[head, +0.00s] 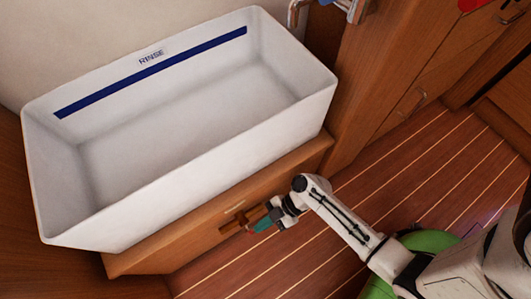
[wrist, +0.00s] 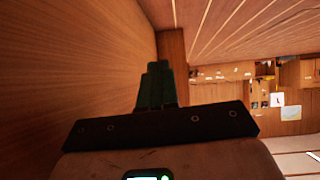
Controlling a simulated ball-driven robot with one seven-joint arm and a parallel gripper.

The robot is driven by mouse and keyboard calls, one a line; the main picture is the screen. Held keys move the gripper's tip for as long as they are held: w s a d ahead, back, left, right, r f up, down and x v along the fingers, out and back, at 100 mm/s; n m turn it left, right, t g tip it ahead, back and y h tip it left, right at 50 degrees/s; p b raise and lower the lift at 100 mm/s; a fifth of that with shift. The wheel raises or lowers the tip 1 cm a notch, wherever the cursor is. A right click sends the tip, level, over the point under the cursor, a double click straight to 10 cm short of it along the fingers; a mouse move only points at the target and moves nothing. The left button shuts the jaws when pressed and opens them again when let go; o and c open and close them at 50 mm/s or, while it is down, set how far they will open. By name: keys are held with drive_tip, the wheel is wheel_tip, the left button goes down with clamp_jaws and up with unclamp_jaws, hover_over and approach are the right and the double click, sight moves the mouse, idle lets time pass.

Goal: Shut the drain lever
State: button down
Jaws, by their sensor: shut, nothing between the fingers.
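A brown bar-like part, apparently the drain lever (head: 232,227), sticks out on the wooden front below the white basin in the head view. It is small, and its exact position is hard to tell. My gripper (head: 262,224) is right beside it, at the bar's right end; I cannot tell whether they touch. The green fingers of my gripper (wrist: 155,85) are shut together and empty in the wrist view. A brown wooden upright (wrist: 172,58) shows just beyond the fingertips there; I cannot tell whether it is the lever.
The white basin (head: 200,163) marked RINSE stands on a wooden base (head: 155,255) and looks empty. A small pale plate (head: 234,207) is on the base front. Wooden cabinets (head: 395,75) stand to the right. The striped plank floor (head: 380,165) is open in front.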

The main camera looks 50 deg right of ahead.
drive_tip(key=shift+w+a+f, duration=0.15)
drive_tip(key=shift+a+f, duration=0.05)
drive_tip(key=shift+a, duration=0.15)
idle(0.4)
